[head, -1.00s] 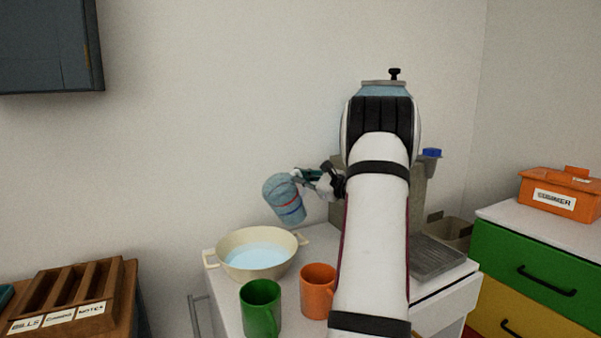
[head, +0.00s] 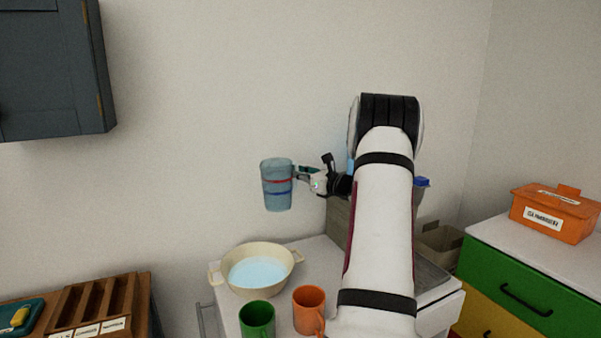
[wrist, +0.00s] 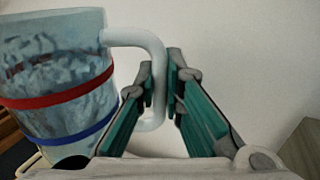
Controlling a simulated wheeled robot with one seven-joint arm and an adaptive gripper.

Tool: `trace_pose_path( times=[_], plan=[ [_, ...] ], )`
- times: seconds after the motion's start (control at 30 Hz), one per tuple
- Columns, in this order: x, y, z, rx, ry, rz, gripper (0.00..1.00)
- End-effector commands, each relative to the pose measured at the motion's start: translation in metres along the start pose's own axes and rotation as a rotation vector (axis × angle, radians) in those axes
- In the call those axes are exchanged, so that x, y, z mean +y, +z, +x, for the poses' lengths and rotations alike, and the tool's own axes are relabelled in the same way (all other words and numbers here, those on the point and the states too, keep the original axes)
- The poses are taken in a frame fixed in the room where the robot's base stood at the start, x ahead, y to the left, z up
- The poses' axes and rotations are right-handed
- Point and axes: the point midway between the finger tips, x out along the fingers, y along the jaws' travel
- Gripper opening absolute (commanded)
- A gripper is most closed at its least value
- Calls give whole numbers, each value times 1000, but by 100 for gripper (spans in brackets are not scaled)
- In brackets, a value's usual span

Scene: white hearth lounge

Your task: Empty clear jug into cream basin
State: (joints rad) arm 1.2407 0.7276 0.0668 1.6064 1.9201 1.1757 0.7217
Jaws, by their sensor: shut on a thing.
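The clear jug (head: 277,186), with a red and a blue band, is held upright in the air above and slightly right of the basin. My gripper (head: 300,174) is shut on its handle. In the wrist view, the jug (wrist: 50,80) is at the left, and my gripper's fingers (wrist: 161,88) close around the pale handle. Whether liquid is inside the jug is hard to tell. The cream basin (head: 292,265) stands on the white counter with pale blue liquid in it. It has two side handles.
A green mug (head: 257,320) and an orange mug (head: 309,310) stand in front of the basin. A wooden sorter (head: 100,308) is at the lower left. An orange box (head: 553,214) sits on drawers at the right. A dark cabinet (head: 50,70) hangs at upper left.

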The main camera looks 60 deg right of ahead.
Motion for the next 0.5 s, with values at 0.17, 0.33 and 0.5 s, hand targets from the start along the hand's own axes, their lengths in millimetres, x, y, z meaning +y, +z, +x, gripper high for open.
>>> trace_pose_path(
  times=[0.17,0.33,0.5],
  plan=[
    [0,2,0,-1,0,11,0],
    [0,1,0,-1,0,9,0],
    [0,7,0,-1,0,8,0]
  ],
)
